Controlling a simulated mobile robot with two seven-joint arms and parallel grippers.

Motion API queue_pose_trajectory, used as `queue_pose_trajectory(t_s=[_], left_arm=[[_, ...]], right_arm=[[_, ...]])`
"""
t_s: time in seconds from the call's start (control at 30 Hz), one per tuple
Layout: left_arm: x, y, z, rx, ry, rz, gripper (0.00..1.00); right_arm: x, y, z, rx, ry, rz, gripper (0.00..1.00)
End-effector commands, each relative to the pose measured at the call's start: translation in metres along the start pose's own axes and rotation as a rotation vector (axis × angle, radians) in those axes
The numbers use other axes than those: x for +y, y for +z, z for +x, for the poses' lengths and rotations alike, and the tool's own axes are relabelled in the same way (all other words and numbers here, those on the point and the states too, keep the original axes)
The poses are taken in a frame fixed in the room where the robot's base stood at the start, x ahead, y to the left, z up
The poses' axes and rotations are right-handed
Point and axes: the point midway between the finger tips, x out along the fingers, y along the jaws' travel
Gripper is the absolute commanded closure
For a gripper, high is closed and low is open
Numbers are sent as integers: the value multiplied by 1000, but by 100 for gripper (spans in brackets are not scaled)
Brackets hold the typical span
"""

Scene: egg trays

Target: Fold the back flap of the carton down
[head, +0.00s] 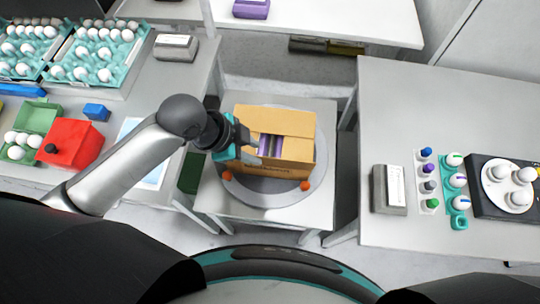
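The orange-brown carton (296,164) sits on a round grey turntable (317,187) in the middle of the head view. Its back flap (275,119) is the wide panel along the far side; I cannot tell its exact angle. A narrow gap in the top shows purple and white contents (268,145). The right-hand flap (298,148) lies beside this gap. My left gripper (252,149), teal and dark, is at the carton's left side, its fingers over the left edge and partly hiding it. I cannot tell whether the fingers are apart or closed. My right gripper is not in view.
The turntable stands on a small white table (325,115). The left bench holds a red box (74,143), a green egg box (38,117) and teal egg trays (110,77). The right bench (400,120) holds a grey label stand (389,203) and has clear room toward the back.

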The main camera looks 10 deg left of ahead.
Motion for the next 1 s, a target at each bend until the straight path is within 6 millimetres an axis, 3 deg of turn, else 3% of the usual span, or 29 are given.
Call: queue_pose_trajectory(t_s=[0.2,0.43,1.0], left_arm=[[-21,19,-2,-13,54,190,66],[-23,23,5,-11,67,220,66],[-17,24,98,-11,66,218,66]], right_arm=[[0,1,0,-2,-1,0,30],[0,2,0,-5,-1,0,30],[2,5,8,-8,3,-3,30]])
